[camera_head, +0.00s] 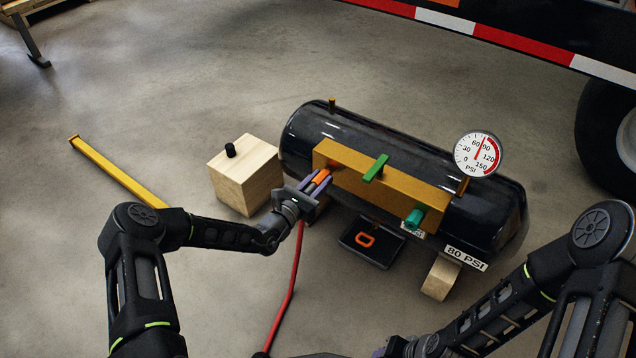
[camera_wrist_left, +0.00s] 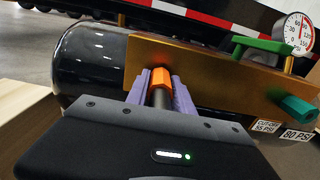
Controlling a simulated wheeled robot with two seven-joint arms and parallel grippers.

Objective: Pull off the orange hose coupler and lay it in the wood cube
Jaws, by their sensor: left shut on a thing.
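The orange hose coupler (camera_head: 321,177) is at the left end of the brass-coloured block (camera_head: 408,190) on the black tank. My left gripper (camera_head: 316,183) is shut on it, and the purple fingers flank it in the left wrist view (camera_wrist_left: 161,80). The coupler's far end appears to meet the block; I cannot tell whether it is still seated. My right gripper (camera_head: 398,346) is low at the bottom edge, partly cut off.
The block carries a green lever (camera_head: 376,168) and a teal fitting (camera_head: 414,217). A gauge (camera_head: 478,155) rises at the tank's right. A red hose (camera_head: 292,285) runs down from the left gripper. A black tray (camera_head: 358,254) holds an orange ring. A yellow bar (camera_head: 115,172) lies left; floor around is clear.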

